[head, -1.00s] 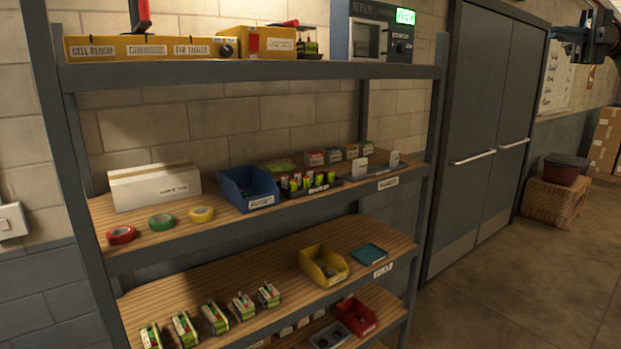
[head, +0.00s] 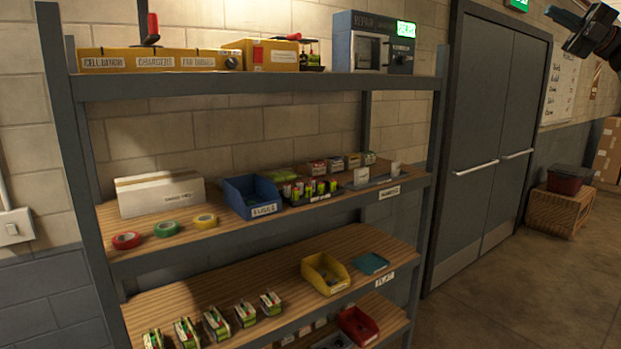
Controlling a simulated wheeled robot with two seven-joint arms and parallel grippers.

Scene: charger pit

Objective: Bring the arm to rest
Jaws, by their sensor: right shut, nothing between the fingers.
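My right gripper (head: 566,22) shows at the top right corner of the head view, in front of the wall beside the grey doors. It is shut and empty, with its fingers pointing up and left. It is well clear of the shelf and touches nothing. My left gripper is not in the view.
A metal shelf rack (head: 250,87) fills the left and middle. It holds a blue bin (head: 250,197), a yellow bin (head: 325,273), a red bin (head: 358,326) and a white box (head: 160,194). Grey double doors (head: 495,130) and a wicker basket (head: 560,211) stand right. The floor (head: 510,300) there is clear.

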